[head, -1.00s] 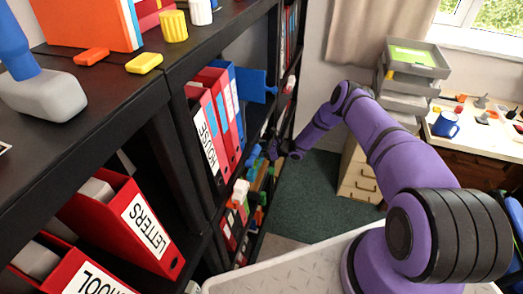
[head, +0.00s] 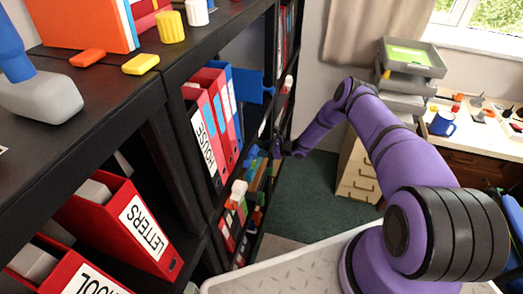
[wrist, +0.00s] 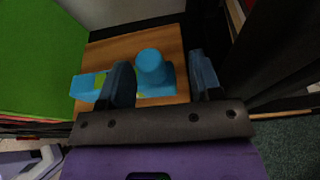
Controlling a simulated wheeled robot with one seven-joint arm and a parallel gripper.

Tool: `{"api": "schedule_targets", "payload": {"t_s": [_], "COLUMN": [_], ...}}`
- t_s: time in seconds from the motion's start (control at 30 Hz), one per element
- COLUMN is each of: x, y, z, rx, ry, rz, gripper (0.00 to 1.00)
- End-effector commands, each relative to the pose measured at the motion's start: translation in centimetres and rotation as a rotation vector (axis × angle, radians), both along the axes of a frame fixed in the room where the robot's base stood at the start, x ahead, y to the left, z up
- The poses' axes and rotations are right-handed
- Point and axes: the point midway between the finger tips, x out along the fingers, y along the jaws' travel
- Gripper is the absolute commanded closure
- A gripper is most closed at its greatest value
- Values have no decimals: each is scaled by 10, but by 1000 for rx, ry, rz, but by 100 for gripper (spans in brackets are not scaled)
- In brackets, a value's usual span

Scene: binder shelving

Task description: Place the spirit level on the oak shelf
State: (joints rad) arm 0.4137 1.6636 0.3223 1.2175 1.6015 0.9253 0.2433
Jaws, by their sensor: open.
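The spirit level, a light blue bar with yellow-green patches and a round upright knob (wrist: 151,68), rests on the wood-coloured board of the oak shelf (wrist: 105,50) in the wrist view. My gripper (wrist: 163,82) is open. Its two dark blue fingers stand on either side of the knob with gaps; the left finger hides part of the bar. In the head view my gripper (head: 277,148) is small, at the shelving's far end, near the wooden board (head: 259,175). The level cannot be made out clearly there.
A green surface (wrist: 40,50) lies left of the board in the wrist view. In the head view, red and blue binders (head: 212,120) fill the dark shelving beside my arm. A grey tray stack (head: 410,70) and a desk stand right. Green floor (head: 310,200) is clear.

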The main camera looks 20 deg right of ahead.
Motion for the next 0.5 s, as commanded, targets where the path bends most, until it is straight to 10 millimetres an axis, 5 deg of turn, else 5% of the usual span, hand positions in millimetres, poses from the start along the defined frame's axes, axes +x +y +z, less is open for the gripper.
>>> {"api": "schedule_targets", "payload": {"t_s": [0.5], "x": [-7], "y": [-20], "z": [7], "rx": [0], "ry": [0], "rz": [-1], "gripper": [41]}}
